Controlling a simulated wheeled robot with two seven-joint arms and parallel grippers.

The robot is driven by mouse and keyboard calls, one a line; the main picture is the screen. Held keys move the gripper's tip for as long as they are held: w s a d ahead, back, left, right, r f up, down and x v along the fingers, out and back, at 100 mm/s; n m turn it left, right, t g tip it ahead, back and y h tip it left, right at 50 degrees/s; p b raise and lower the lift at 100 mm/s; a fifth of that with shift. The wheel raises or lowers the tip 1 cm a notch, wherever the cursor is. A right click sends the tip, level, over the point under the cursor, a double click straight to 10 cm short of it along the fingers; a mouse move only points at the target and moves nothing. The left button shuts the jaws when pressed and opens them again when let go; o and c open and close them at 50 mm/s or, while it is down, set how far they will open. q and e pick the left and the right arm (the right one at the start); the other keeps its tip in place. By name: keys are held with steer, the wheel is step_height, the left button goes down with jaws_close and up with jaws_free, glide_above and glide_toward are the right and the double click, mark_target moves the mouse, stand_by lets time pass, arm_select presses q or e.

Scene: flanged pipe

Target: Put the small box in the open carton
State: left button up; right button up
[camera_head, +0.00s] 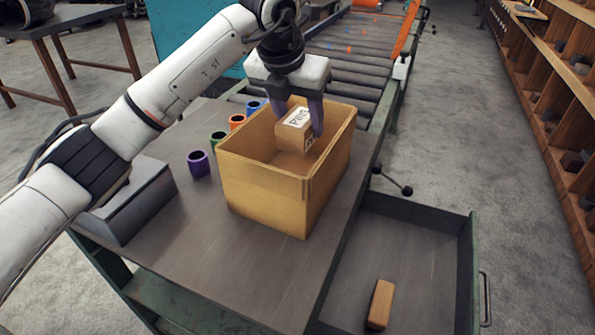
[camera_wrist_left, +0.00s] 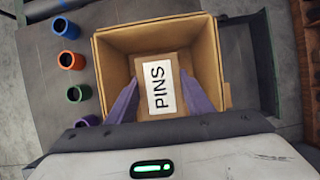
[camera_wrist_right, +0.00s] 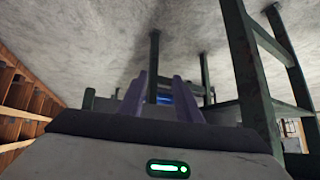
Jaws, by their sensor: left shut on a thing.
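The small box (camera_head: 293,131) is brown cardboard with a white label reading PINS, which also shows in the left wrist view (camera_wrist_left: 160,88). My left gripper (camera_head: 298,115) is shut on the box, one purple finger on each side. It holds the box, slightly tilted, inside the mouth of the open carton (camera_head: 263,190). In the left wrist view the carton's walls (camera_wrist_left: 207,62) surround the box. Whether the box touches the carton's floor I cannot tell. My right gripper (camera_wrist_right: 160,100) shows only in its own wrist view, its fingers apart with nothing seen between them.
Several coloured cups, including a purple one (camera_head: 198,163), stand left of the carton on the workbench (camera_head: 200,240). A grey sloped case (camera_head: 128,205) is farther left. An open drawer (camera_head: 420,255) at right holds a wooden block (camera_head: 380,304). A roller conveyor (camera_head: 350,72) lies behind.

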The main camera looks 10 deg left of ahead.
mark_target(290, 127)
arm_select(q)
step_height(290, 127, down, 5)
steer(key=shift+f, duration=0.1)
steer(key=shift+f+p, duration=0.45)
steer(key=shift+f, duration=1.35)
steer(key=o, duration=0.9)
steer(key=shift+f, duration=0.25)
steer(key=o, duration=0.5)
steer(key=shift+r, duration=0.15)
steer(key=shift+r, duration=0.25)
steer(key=b+v, duration=0.1)
steer(key=v, duration=1)
steer(key=shift+s+r, duration=0.2)
steer(key=shift+r, duration=0.1)
